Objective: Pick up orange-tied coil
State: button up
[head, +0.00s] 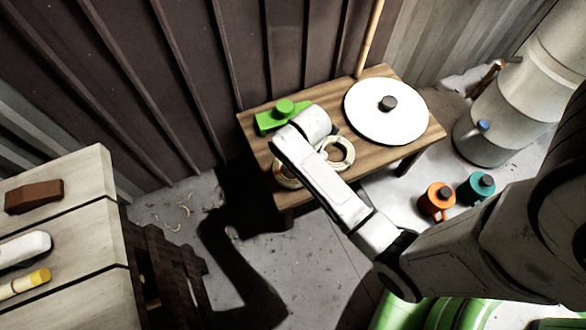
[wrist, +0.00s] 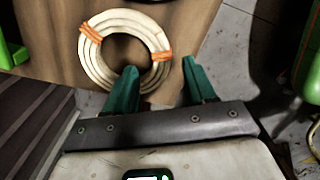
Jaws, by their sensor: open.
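The orange-tied coil (wrist: 88,54) is a pale ring of several strands, bound with orange ties at two places. It lies flat near the table's edge in the wrist view. In the head view it appears to be the left coil (head: 284,180), largely hidden behind my arm; its ties cannot be made out there. My gripper (wrist: 158,82) is open, with two teal fingers. In the wrist view the left finger overlaps the coil's opening and lower rim, and the right finger is to the right of the coil. Contact cannot be judged. In the head view my arm hides the gripper.
The low wooden table (head: 385,157) also bears a second pale coil (head: 347,151), a green tool (head: 268,122) and a white disc (head: 372,112). A corrugated wall stands behind. An orange pot (head: 437,200) and a teal pot (head: 474,190) stand on the floor to the right.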

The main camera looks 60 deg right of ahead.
notch_tip(320, 180, down, 4)
jog(key=shift+s+f+b, duration=0.1)
jog(key=shift+f+b, duration=0.15)
jog(key=shift+b, duration=0.7)
jog(key=shift+c, duration=0.5)
grip_shut()
